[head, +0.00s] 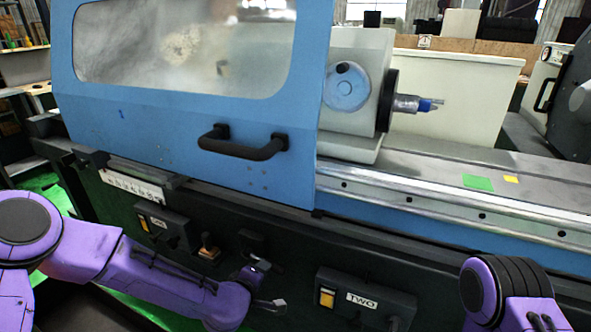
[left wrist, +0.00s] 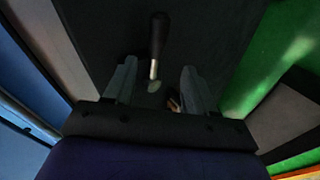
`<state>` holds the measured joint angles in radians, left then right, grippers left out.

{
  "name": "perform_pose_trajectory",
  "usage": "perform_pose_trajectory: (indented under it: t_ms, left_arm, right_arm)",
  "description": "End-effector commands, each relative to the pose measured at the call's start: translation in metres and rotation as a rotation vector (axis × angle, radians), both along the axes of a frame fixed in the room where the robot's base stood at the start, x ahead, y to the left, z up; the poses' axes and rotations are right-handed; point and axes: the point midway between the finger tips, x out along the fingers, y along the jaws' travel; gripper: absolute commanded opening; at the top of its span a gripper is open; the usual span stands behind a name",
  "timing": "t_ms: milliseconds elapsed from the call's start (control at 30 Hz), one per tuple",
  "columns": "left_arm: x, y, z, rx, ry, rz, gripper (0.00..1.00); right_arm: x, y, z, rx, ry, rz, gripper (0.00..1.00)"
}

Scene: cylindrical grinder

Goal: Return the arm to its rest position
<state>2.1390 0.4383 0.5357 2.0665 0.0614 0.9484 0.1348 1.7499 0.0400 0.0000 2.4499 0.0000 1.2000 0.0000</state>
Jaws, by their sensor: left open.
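My left arm, purple, comes in from the left in the head view and reaches along the dark lower front of the grinder. My left gripper (head: 268,303) is at its end, low in the picture, left of the box labelled TWO and partly hidden in shadow. In the left wrist view the two grey fingers (left wrist: 157,85) stand apart, open. A lever with a black handle (left wrist: 157,38) and metal shaft shows between and beyond them; I cannot tell whether they touch it. My right arm (head: 505,285) shows at the bottom right; its gripper is out of view.
The grinder's blue sliding door (head: 180,130) has a black handle (head: 243,143). The TWO control box (head: 365,298) and another switch box (head: 165,225) stick out from the front. A small lever (head: 208,246) stands between them. Green floor (left wrist: 255,55) shows at the right in the wrist view.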

Motion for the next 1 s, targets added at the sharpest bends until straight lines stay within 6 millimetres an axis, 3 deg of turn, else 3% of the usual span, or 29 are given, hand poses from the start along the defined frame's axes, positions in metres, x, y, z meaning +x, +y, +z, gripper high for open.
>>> perform_pose_trajectory:
  t_ms: [67, 167, 300, 400, 500, 600, 667, 1000]
  left_arm:
    - [-0.029, 0.014, -0.029, 0.081, 0.052, -0.009, 0.55]
    - [-0.088, 0.040, -0.081, 0.225, 0.170, -0.044, 0.55]
    - [-0.190, 0.092, -0.140, 0.444, 0.369, -0.118, 0.55]
    - [-0.259, 0.130, -0.159, 0.578, 0.503, -0.181, 0.55]
    - [-0.308, 0.158, -0.166, 0.669, 0.607, -0.234, 0.55]
    - [-0.335, 0.172, -0.169, 0.718, 0.669, -0.274, 0.55]
    - [-0.343, 0.173, -0.172, 0.723, 0.684, -0.288, 0.55]
    - [-0.343, 0.172, -0.173, 0.718, 0.686, -0.286, 0.55]
  right_arm:
    - [0.000, 0.000, 0.000, 0.000, 0.000, 0.000, 0.00]
    - [0.000, 0.000, 0.004, 0.000, 0.000, 0.000, 0.00]
    - [0.000, 0.000, 0.009, 0.000, 0.000, 0.000, 0.00]
    - [0.000, 0.000, 0.012, 0.000, 0.000, 0.000, 0.00]
    - [0.000, 0.000, 0.015, 0.000, 0.000, 0.000, 0.00]
    - [0.000, 0.000, 0.017, 0.000, 0.000, 0.000, 0.00]
    - [0.000, 0.000, 0.017, 0.000, 0.000, 0.000, 0.00]
    - [0.000, 0.000, 0.016, 0.000, 0.000, 0.000, 0.00]
